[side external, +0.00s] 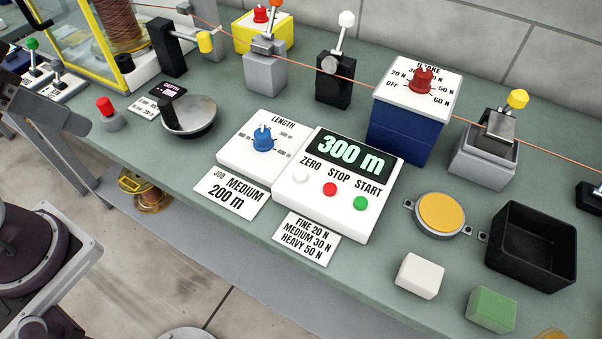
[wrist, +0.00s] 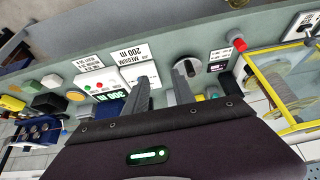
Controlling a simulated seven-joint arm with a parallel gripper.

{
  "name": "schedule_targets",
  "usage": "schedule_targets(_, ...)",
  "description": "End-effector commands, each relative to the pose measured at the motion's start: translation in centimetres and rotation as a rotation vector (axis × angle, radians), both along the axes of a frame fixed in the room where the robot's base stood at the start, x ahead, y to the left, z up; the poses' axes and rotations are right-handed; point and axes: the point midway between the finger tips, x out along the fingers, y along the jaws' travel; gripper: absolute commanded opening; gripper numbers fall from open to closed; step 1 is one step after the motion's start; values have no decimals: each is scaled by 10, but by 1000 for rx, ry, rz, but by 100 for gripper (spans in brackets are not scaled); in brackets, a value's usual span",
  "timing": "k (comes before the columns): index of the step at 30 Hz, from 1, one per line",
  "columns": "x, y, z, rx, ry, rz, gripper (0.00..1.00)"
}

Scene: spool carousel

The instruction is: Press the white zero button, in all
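The white zero button (side external: 301,177) is on the white counter panel (side external: 322,209), below the word ZERO and left of the red stop button (side external: 330,189) and green start button (side external: 360,203). The display (side external: 350,153) reads 300 m. In the wrist view the panel is upside down, left of my fingers, with its display (wrist: 108,97) and red button (wrist: 101,84) visible; the zero button is too small to make out clearly there. My gripper (wrist: 162,85) has two grey fingers apart with nothing seen between them. I cannot make out the gripper in the side view.
Left of the counter is a length box with a blue knob (side external: 263,139). Cards (side external: 230,194) lie in front. A blue brake box (side external: 402,130) stands behind, and a copper wire crosses above the bench. A round dish (side external: 189,117) sits left; a black bin (side external: 531,250) sits right.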

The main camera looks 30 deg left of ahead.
Motion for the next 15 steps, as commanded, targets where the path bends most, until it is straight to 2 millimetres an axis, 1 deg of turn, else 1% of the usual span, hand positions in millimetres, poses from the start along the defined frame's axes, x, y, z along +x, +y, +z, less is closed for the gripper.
schedule_targets(1,0,0,0,0,0,0,19)
schedule_targets(4,0,0,0,0,0,0,0)
schedule_targets(15,0,0,0,0,0,0,0)
